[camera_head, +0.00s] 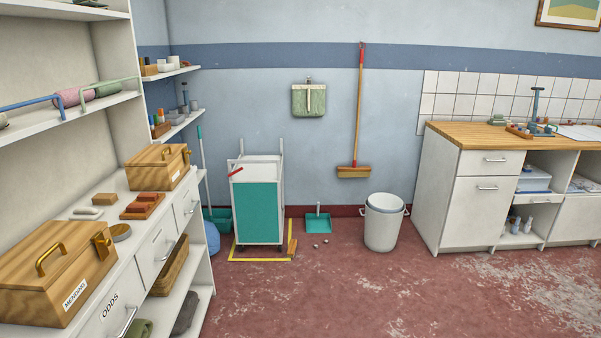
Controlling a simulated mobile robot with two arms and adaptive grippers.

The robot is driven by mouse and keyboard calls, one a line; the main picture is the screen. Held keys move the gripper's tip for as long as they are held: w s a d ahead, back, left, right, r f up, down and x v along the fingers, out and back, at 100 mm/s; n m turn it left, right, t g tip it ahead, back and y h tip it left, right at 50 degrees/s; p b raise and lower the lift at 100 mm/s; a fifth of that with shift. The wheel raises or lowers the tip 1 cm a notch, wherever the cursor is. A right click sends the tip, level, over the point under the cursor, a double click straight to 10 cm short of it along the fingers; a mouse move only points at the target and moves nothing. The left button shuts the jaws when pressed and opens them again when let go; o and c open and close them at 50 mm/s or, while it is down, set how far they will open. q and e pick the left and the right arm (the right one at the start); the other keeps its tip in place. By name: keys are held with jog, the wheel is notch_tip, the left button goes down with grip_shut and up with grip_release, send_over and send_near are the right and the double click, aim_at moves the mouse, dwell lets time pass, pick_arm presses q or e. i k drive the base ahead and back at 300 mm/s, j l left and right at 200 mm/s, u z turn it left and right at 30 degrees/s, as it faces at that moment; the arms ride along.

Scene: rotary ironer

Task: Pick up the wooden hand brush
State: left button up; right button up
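I cannot single out the wooden hand brush with certainty. A small wooden piece (292,246) stands on the floor against the lower right corner of the white and teal cart (259,212); it is too small to tell whether it has bristles. A small wooden block (105,199) lies on the left shelf unit's top, behind a pale oval object (89,213); whether either is a brush is unclear. A long-handled broom with a wooden head (354,172) hangs on the back wall. Neither of my grippers shows in the head view.
A teal dustpan (318,224) stands by the wall, with small bits on the floor before it. A white bin (384,223) is right of it. Wooden boxes (48,270) sit on the left unit. A counter (500,136) stands at right. The middle floor (330,290) is clear.

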aim_at(292, 248)
jog(key=i+j+u, duration=0.1)
jog(key=i+u, duration=0.2)
jog(key=i, duration=1.8)
jog(key=i+z, duration=0.2)
jog(key=i, duration=0.25)
jog(key=i+j+z, duration=0.25)
jog(key=i, duration=0.2)
jog(key=i+j+z, duration=0.2)
jog(key=i, duration=0.2)
